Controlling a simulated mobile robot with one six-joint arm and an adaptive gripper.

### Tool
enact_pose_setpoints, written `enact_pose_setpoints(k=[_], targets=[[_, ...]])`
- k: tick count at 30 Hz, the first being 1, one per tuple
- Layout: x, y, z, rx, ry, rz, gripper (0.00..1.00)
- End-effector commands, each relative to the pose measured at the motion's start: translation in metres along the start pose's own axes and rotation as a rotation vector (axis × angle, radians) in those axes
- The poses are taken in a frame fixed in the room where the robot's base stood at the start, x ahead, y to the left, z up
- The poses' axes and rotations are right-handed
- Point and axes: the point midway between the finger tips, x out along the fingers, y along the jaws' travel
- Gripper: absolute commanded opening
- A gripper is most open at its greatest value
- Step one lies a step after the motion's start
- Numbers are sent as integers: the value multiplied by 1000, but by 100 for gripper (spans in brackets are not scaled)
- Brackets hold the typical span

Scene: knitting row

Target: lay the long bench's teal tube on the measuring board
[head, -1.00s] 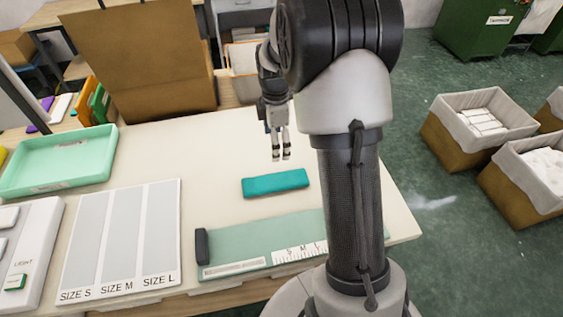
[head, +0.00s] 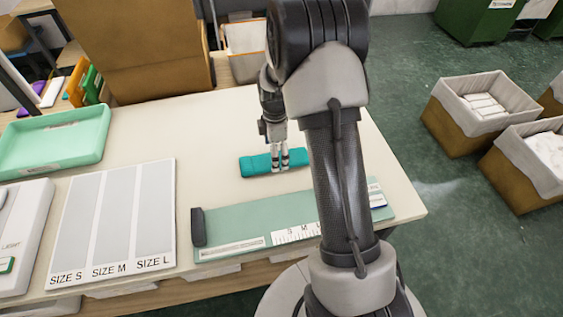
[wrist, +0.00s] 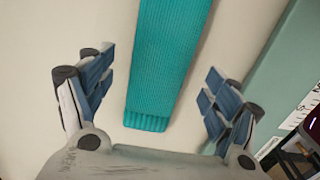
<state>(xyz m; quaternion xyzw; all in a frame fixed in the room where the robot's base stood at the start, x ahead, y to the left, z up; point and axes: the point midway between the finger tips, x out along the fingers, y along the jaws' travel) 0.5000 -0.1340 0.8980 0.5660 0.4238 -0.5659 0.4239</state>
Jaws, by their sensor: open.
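The teal tube (head: 258,164) lies flat on the long bench (head: 215,125), behind the measuring board. In the wrist view the knitted teal tube (wrist: 172,55) runs up from between the fingers, its ribbed end nearest me. My gripper (head: 280,158) is low over the tube's right part in the head view. In the wrist view my gripper (wrist: 155,95) is open, one finger on each side of the tube with gaps between. The green measuring board (head: 255,221) lies at the bench's front edge, with a dark stop at its left end and a scale marked S, M, L. My arm hides part of it.
A size chart (head: 137,222) with grey columns lies left of the board. A mint tray (head: 55,140) and a white light box (head: 22,235) are farther left. A brown panel (head: 130,45) stands at the back. Lined boxes (head: 480,110) stand on the floor at right.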

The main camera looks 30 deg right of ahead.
Motion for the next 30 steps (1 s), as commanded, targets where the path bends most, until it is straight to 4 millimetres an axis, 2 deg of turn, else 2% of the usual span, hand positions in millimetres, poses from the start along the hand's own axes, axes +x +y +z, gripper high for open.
enact_pose_setpoints(k=[1, 3, 11, 27, 30], targets=[[13, -1, 0, 0, 0, -3, 82], [20, 0, 0, 0, 0, -2, 82], [21, 0, 0, 0, 0, 0, 81], [21, 0, 0, 0, 0, 0, 45], [21, 0, 0, 0, 0, 0, 45]])
